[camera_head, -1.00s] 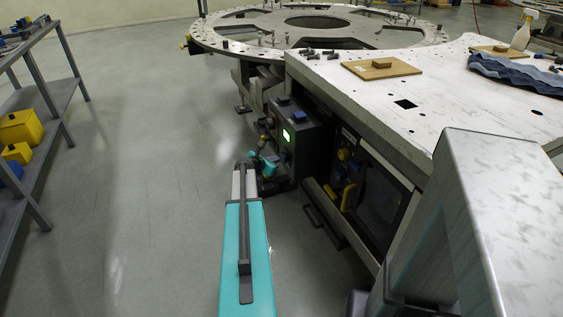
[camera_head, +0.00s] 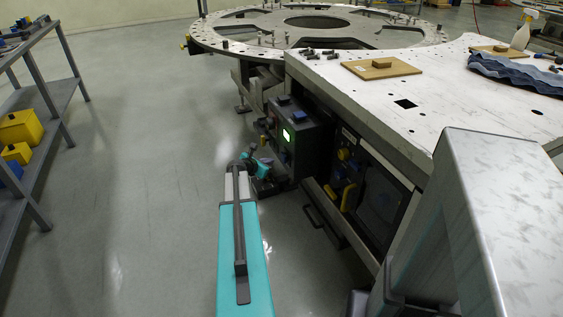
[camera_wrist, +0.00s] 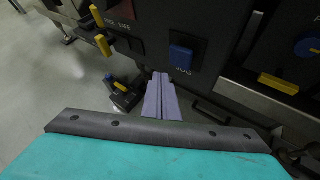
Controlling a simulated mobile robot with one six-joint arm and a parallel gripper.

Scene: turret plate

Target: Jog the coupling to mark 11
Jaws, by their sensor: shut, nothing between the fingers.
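The turret plate (camera_head: 210,37) is a large pale ring with holes and pegs around its rim, at the back in the head view. I cannot make out a coupling or any mark numbers on it. A dark control box (camera_head: 312,138) with a lit green display (camera_head: 286,135) stands below it. In the wrist view a panel shows a square blue button (camera_wrist: 181,55) and yellow handles (camera_wrist: 103,44). My gripper (camera_wrist: 160,76) is shut and empty, in front of the panel and pointing just below the blue button. In the head view my gripper (camera_head: 252,158) is small, beside the box.
A pale worktable (camera_head: 440,110) holds wooden boards, several bolts, a blue cloth (camera_head: 515,72) and a spray bottle (camera_head: 523,30). A grey shelf (camera_head: 55,98) with yellow bins stands at left. A small black fixture (camera_wrist: 122,92) sits left of my fingers. The floor between is clear.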

